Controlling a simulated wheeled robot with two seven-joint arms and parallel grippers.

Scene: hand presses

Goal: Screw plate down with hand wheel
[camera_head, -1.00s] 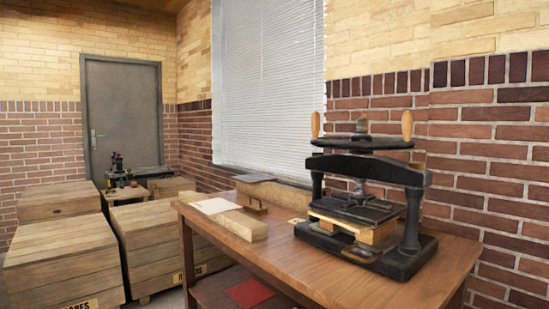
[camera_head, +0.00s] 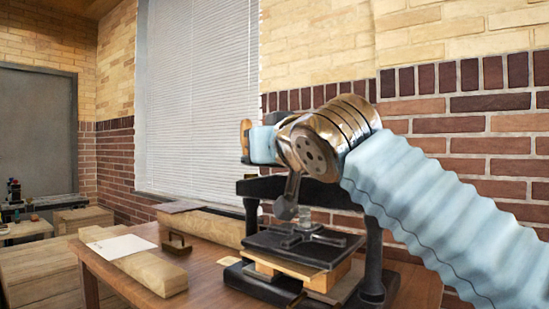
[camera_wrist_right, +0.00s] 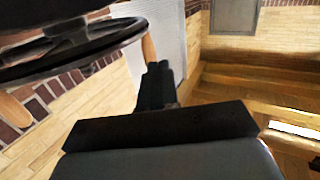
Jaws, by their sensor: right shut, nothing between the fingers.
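The black press stands on the table. Its dark plate (camera_head: 325,255) hangs level under the crossbar, above a wooden block (camera_head: 335,280) on the press base. My right arm reaches across the top of the press and hides most of the hand wheel in the head view. One wooden wheel handle (camera_head: 246,132) shows at the left of my wrist. In the right wrist view the black wheel (camera_wrist_right: 75,48) is at upper left, with a wooden handle (camera_wrist_right: 148,46) close by the fingertips. My right gripper (camera_wrist_right: 158,68) is shut and empty beside that handle; contact is unclear. My left gripper is out of view.
A wooden beam with a paper sheet (camera_head: 120,245) and a longer beam (camera_head: 210,225) lie left of the press on the table (camera_head: 215,270). A brick wall (camera_head: 480,180) stands close behind. Crates (camera_head: 40,265) stand at far left.

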